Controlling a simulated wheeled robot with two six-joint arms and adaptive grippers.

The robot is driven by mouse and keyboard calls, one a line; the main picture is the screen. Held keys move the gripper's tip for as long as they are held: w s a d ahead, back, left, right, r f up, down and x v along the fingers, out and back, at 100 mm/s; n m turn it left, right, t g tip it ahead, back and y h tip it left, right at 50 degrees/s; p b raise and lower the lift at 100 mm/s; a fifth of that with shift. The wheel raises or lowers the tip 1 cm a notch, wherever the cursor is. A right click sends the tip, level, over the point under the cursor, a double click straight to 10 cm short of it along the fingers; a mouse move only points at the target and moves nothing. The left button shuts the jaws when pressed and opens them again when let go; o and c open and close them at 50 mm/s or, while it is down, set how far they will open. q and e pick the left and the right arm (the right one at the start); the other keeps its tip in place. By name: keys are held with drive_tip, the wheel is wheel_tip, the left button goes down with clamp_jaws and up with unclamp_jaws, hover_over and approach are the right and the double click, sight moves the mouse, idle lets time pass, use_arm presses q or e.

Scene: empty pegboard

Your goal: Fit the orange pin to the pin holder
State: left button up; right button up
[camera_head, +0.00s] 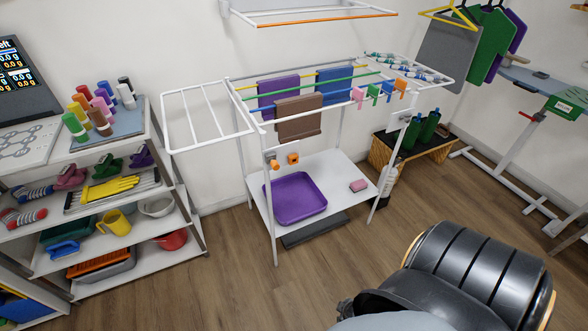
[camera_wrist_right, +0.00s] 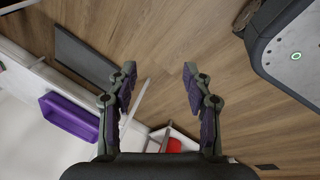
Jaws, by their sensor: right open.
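An orange clip-like pin (camera_head: 401,85) sits on the right end of the white drying rack (camera_head: 225,134), beside pink, green and blue ones. A small orange block (camera_head: 293,159) and an orange-tipped knob (camera_head: 274,165) are at the rack's front left leg. I cannot tell which thing is the pin holder. My right gripper (camera_wrist_right: 160,70) is open and empty over the wooden floor in the right wrist view, apart from every object. Its jaws do not show clearly in the head view. My left gripper is not in view.
A purple tray (camera_head: 297,219) and a pink sponge (camera_head: 358,185) are on the rack's lower shelf. A shelf unit (camera_head: 183,212) with several coloured pegs and tools stands at left. A bench with green bottles (camera_head: 428,127) is behind right.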

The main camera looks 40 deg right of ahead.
drive_tip(key=w+d+r+n+t+h, duration=0.1)
drive_tip(key=w+d+r+n+t, duration=0.1)
drive_tip(key=w+d+r+n, duration=0.4)
drive_tip(key=w+d+r+n+t, duration=0.2)
drive_tip(key=w+r+n, duration=0.1)
drive_tip(key=w+r, duration=0.6)
drive_tip(key=w+d+r+n+t+h, duration=0.1)
drive_tip(key=w+d+r+n, duration=0.3)
drive_tip(key=w+r, duration=0.35)
drive_tip(key=n+t+y+b, duration=0.15)
drive_tip(key=n+t, duration=0.45)
drive_tip(key=n, duration=0.8)
approach(277, 166)
drive_tip(key=shift+y, duration=0.25)
drive_tip(key=x, duration=0.9)
drive_tip(key=shift+w+d, duration=0.2)
drive_tip(key=shift+w, duration=0.05)
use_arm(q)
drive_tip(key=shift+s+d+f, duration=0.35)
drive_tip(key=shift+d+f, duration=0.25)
use_arm(e)
drive_tip(key=shift+c, duration=0.4)
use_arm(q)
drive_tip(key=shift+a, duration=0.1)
use_arm(e)
clamp_jaws()
